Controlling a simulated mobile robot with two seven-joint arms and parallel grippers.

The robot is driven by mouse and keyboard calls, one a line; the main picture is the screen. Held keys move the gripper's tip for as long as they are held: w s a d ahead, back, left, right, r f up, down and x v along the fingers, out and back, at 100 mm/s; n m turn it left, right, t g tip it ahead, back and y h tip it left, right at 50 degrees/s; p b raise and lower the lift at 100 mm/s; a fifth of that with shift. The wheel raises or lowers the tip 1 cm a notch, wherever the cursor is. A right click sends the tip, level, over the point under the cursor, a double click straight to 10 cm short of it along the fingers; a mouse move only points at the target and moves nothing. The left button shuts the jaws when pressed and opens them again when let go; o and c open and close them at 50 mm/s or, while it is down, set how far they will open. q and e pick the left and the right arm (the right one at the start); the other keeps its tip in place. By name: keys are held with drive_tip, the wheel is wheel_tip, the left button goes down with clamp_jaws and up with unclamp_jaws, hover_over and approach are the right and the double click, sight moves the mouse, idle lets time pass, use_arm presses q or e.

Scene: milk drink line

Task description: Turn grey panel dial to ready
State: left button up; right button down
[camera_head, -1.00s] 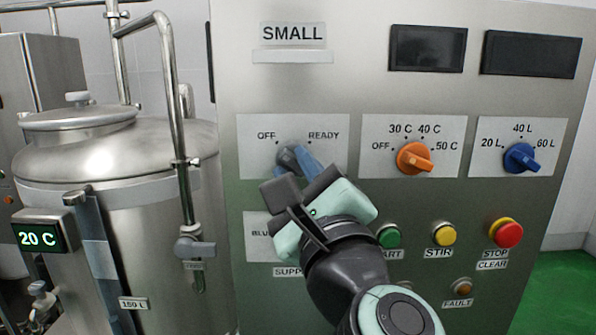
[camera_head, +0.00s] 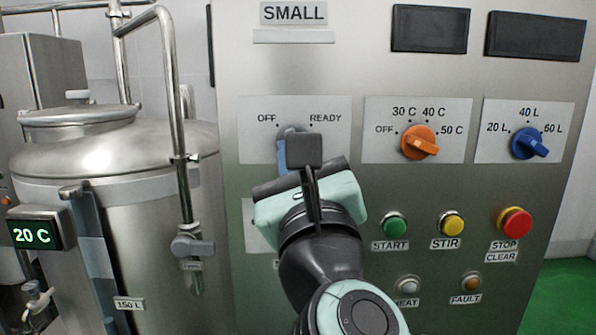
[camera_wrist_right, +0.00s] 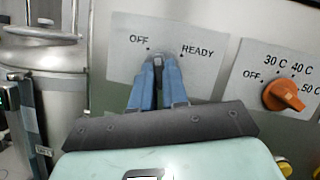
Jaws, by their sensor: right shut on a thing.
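The grey dial (camera_head: 292,129) sits on a white label plate (camera_head: 330,140) between the marks OFF and READY, on the steel panel under the SMALL sign. My right gripper (camera_head: 285,147) is at the dial, its blue fingers shut on the dial's grip. In the right wrist view the fingers (camera_wrist_right: 157,75) close on both sides of the dial (camera_wrist_right: 159,57), which is mostly hidden. The fingers stand nearly upright below the dial's centre. I cannot tell exactly which mark the dial points to. My left gripper is not in view.
An orange temperature dial (camera_head: 419,143) and a blue litre dial (camera_head: 528,144) are to the right. START (camera_head: 395,225), STIR (camera_head: 452,223) and red STOP (camera_head: 514,222) buttons lie below. A steel tank (camera_head: 120,160) with pipes stands at the left.

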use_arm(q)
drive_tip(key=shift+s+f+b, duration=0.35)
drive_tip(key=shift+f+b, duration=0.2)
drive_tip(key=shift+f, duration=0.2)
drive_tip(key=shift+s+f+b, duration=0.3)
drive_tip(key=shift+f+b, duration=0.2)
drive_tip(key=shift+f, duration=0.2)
use_arm(e)
drive_tip(key=shift+a+m+g+h, duration=0.2)
drive_tip(key=shift+m+h, duration=1.25)
drive_tip(key=shift+m, duration=1.65)
drive_tip(key=shift+a+m+g+h, duration=0.1)
drive_tip(key=shift+m+g+h, duration=0.25)
drive_tip(key=shift+m+h, duration=1.95)
drive_tip(key=shift+a+m+g+h, duration=0.2)
drive_tip(key=shift+m+h, duration=0.45)
drive_tip(key=shift+m, duration=3.25)
drive_tip(key=shift+d+m+g, duration=0.1)
drive_tip(key=shift+m+g, duration=0.15)
drive_tip(key=shift+m, duration=0.05)
drive_tip(key=c, duration=1.1)
unclamp_jaws()
drive_tip(key=shift+c, duration=0.2)
drive_tip(key=shift+s, duration=0.1)
